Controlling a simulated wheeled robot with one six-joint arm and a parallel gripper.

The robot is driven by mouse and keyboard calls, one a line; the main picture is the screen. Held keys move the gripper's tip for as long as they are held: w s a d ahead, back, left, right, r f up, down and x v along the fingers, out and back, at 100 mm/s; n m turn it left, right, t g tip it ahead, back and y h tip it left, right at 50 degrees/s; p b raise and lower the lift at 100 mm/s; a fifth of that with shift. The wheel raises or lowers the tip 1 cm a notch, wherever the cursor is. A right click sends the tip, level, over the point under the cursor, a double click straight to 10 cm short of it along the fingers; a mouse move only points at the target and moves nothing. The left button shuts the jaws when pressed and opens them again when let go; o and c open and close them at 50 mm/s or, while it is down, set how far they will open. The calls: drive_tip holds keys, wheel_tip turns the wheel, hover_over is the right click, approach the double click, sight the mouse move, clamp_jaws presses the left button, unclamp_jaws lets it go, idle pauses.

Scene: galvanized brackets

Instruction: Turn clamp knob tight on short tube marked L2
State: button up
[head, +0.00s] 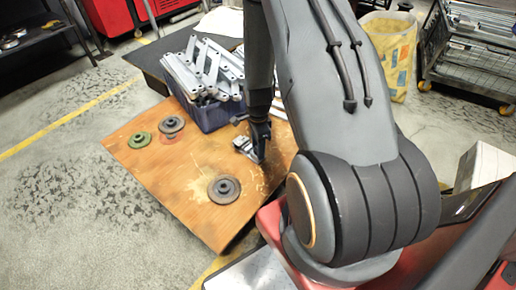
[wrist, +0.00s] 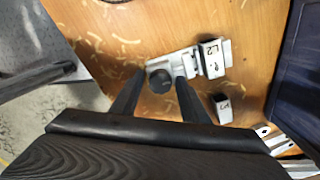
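A silver clamp fixture (head: 243,147) lies on the wooden board beside my gripper (head: 260,150). In the wrist view its metal body (wrist: 183,62) carries a round black knob (wrist: 159,81). A short light tube with a dark mark (wrist: 211,55) sits at the clamp's right end. A second short marked tube (wrist: 222,107) lies apart on the board, below it. Both marks are too small and blurred to read surely. My gripper (wrist: 158,84) is open, its two dark fingers on either side of the knob. The right finger is close to the knob; contact cannot be told.
The wooden board (head: 150,175) bears dark discs (head: 224,189) and a green disc (head: 139,140). A blue crate (head: 211,116) full of galvanized brackets (head: 205,68) stands behind the clamp; it also shows at right in the wrist view (wrist: 301,75). The board's front left is clear.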

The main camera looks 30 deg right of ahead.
idle(0.6)
drive_tip(key=n+p, duration=0.1)
drive_tip(key=n, duration=0.3)
drive_tip(key=n+p, duration=0.1)
drive_tip(key=n, duration=0.3)
drive_tip(key=shift+n, duration=0.4)
drive_tip(key=n+p, duration=0.1)
drive_tip(key=n, duration=0.3)
drive_tip(key=shift+n+p, duration=0.35)
drive_tip(key=shift+n, duration=0.05)
drive_tip(key=shift+n+p, duration=0.45)
drive_tip(key=shift+n, duration=1.75)
drive_tip(key=shift+c, duration=0.2)
drive_tip(key=c, duration=0.9)
